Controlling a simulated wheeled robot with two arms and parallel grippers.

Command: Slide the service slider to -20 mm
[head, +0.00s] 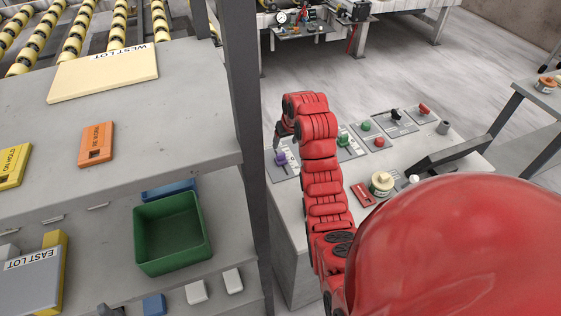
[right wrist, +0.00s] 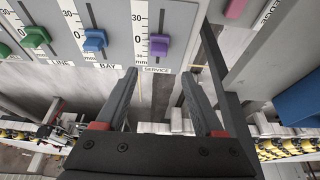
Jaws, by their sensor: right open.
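The service slider has a purple knob (right wrist: 159,45) on a grey panel above a label reading SERVICE. Its scale shows 30 above and 0 close beside the knob; the exact reading is unclear. The purple knob also shows in the head view (head: 281,158) at the slab's left end. My right gripper (right wrist: 158,73) is open and empty, its fingertips on either side of the slider's lower end, with the knob just beyond them and apart from both. In the head view my red right arm reaches over the slab. My left gripper is in neither view.
A blue knob (right wrist: 95,40) over the BAY label and a green knob (right wrist: 36,36) sit left of the service slider. A pink knob (right wrist: 235,8) lies to the right. A dark post (head: 246,130) and a shelf with a green bin (head: 171,262) stand left of the slab.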

